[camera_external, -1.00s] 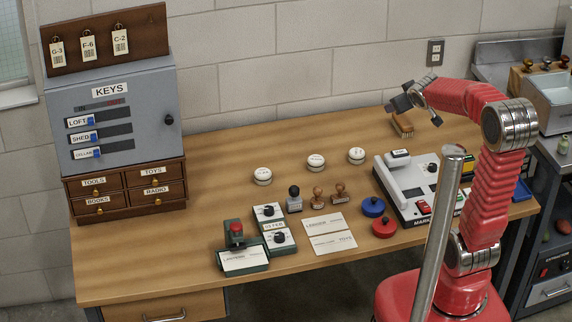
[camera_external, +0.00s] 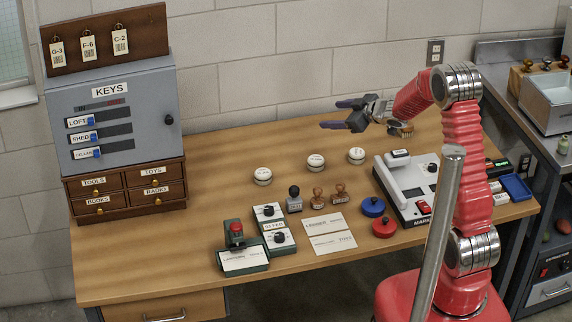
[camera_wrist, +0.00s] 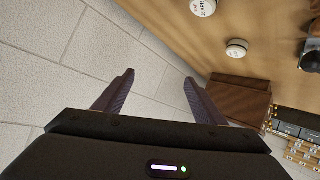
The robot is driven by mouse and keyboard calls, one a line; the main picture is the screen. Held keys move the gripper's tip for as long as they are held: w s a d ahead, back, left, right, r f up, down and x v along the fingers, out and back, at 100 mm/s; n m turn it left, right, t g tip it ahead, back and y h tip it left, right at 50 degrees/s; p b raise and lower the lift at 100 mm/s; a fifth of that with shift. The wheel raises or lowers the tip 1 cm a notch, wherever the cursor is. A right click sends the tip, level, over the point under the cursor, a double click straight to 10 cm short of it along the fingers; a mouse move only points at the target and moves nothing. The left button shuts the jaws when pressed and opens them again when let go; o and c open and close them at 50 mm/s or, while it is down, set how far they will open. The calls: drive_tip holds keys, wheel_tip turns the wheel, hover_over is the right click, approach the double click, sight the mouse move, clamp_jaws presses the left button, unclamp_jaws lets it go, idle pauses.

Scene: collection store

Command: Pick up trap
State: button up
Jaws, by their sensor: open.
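Three round white-topped pieces (camera_external: 316,162) stand on the desk below and left of my gripper.
The wooden desk (camera_external: 215,170) holds stamps (camera_external: 318,197), paper cards (camera_external: 333,242), red (camera_external: 384,228) and blue (camera_external: 373,207) round pads, and a grey machine (camera_external: 404,187). The grey key cabinet (camera_external: 150,135) stands at left on wooden drawers (camera_external: 126,190). The desk's back middle is clear.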

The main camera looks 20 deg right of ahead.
drive_tip(key=s+a+f+n+g+y, duration=0.1)
drive_tip(key=a+f+n+g+y, duration=0.15)
drive_tip(key=a+f, duration=0.45)
drive_tip(key=n+g+y, duration=0.1)
drive_tip(key=g+y, duration=0.2)
drive_tip(key=y, duration=0.1)
approach(267, 172)
drive_tip(key=s+d, duration=0.1)
drive_tip(key=s+d+r, duration=0.1)
drive_tip(key=d, duration=0.1)
drive_tip(key=shift+s, duration=0.1)
drive_tip(key=shift+x, duration=4.3)
drive_tip(key=shift+d+f, duration=0.15)
drive_tip(key=shift+f, duration=0.05)
drive_tip(key=shift+h, duration=0.35)
drive_tip(key=shift+w+r+x, duration=0.1)
drive_tip(key=shift+w+x, duration=0.05)
drive_tip(key=shift+x, duration=1.15)
drive_tip(key=shift+w+r+x, duration=0.1)
drive_tip(key=shift+w+x, duration=0.05)
drive_tip(key=shift+x, duration=1.2)
drive_tip(key=shift+t, duration=0.25)
drive_tip(key=shift+c, duration=0.3)
